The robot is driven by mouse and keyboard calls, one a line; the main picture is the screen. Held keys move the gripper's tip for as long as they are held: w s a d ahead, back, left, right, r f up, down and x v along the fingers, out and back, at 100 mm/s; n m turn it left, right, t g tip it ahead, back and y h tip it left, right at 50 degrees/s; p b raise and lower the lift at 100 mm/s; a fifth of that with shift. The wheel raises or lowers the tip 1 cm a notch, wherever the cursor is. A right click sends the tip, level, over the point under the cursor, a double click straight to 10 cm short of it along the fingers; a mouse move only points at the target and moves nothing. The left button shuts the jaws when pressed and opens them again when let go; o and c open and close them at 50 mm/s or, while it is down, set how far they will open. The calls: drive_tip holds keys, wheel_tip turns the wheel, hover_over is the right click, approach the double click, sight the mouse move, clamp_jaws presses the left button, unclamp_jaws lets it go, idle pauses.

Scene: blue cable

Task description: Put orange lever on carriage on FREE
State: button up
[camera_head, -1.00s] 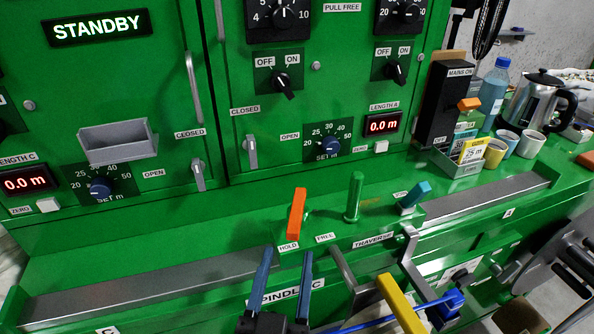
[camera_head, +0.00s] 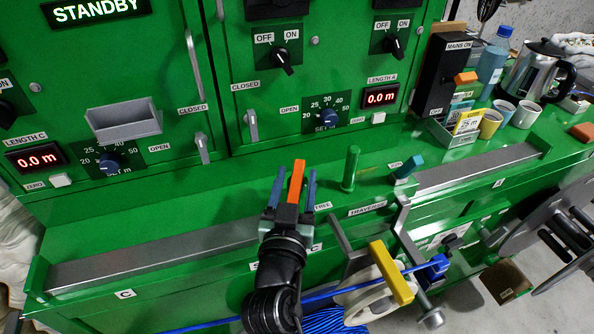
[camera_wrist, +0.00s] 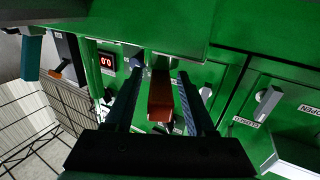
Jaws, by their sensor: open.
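The orange lever (camera_head: 296,182) stands up from the green carriage ledge, in the head view just beyond my gripper. My gripper (camera_head: 294,186) is open, its two blue fingers to the left and right of the lever with gaps showing. In the wrist view the lever (camera_wrist: 161,96) lies between the spread fingers (camera_wrist: 158,98), its end toward the camera. I cannot tell whether either finger touches it. The FREE label (camera_head: 323,206) shows just right of the gripper; the HOLD label is hidden behind my gripper.
A green post handle (camera_head: 350,168) and a teal lever (camera_head: 405,168) stand to the right. A yellow bar (camera_head: 391,273), a spool and blue cable (camera_head: 335,321) are at the front right. A metal rail (camera_head: 160,256) runs left. The panel with knobs rises behind.

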drive_tip(key=shift+w+d, duration=0.1)
drive_tip(key=shift+w, duration=0.4)
clamp_jaws()
idle(1.2)
